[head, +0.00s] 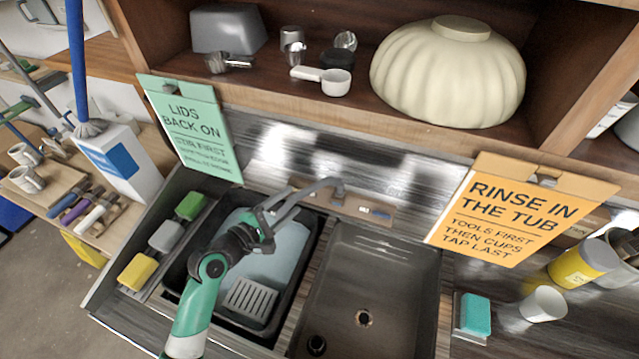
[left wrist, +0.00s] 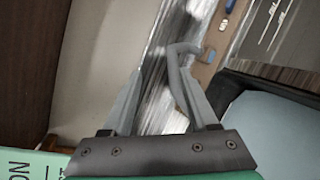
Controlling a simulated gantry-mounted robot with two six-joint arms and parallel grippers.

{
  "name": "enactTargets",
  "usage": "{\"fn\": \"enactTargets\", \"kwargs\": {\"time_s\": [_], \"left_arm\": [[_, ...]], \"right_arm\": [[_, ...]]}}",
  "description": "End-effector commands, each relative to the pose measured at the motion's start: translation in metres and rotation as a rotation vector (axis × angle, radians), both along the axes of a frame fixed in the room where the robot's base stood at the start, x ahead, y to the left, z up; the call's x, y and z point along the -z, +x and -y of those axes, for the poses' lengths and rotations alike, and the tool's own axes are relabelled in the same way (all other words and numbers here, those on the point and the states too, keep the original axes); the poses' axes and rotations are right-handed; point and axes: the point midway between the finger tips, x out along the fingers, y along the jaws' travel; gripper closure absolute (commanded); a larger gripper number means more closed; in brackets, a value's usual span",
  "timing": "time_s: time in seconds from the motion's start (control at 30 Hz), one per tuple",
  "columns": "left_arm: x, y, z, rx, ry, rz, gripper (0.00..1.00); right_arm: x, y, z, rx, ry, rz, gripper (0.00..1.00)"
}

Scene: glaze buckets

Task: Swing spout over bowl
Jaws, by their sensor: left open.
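The grey tap spout (head: 338,188) rises at the back of the sink, by the wall plate between the two basins. In the left wrist view the curved spout (left wrist: 182,49) shows near the right fingertip, partly between my fingers. My left gripper (head: 293,203) is open above the back of the left basin, with its fingers reaching toward the spout. Its open fingers also show in the left wrist view (left wrist: 158,85). I cannot tell whether a finger touches the spout. The right sink bowl (head: 385,275) is empty, with a drain. My right gripper is not in view.
A black tub (head: 318,225) with pale blue water and a grey grate (head: 250,299) fills the left basin. A green sign (head: 190,128) and an orange sign (head: 515,210) stand behind. Sponges (head: 166,237) line the left edge. A teal sponge (head: 475,314) lies right.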

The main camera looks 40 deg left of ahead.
Motion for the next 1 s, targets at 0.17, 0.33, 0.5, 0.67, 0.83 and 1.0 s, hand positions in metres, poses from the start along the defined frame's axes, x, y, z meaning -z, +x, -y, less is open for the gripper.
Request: {"fn": "enactTargets", "kwargs": {"time_s": [0.17, 0.33, 0.5, 0.67, 0.83, 1.0], "left_arm": [[0.034, -0.012, -0.016, -0.04, -0.011, -0.022, 0.41], [0.032, -0.011, -0.019, -0.045, -0.01, -0.021, 0.41], [0.037, 0.005, -0.019, -0.043, -0.009, -0.021, 0.41], [0.045, 0.039, -0.021, -0.042, -0.009, -0.019, 0.41], [0.053, 0.076, -0.023, -0.043, -0.009, -0.02, 0.41], [0.056, 0.096, -0.025, -0.045, -0.009, -0.02, 0.41]], "right_arm": [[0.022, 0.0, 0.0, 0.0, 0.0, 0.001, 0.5], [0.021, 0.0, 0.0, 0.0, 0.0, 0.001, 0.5], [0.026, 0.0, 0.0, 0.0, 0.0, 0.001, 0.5], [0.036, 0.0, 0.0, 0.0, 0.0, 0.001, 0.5], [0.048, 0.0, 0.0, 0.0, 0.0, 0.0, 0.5], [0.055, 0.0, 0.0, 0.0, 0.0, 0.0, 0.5]]}}
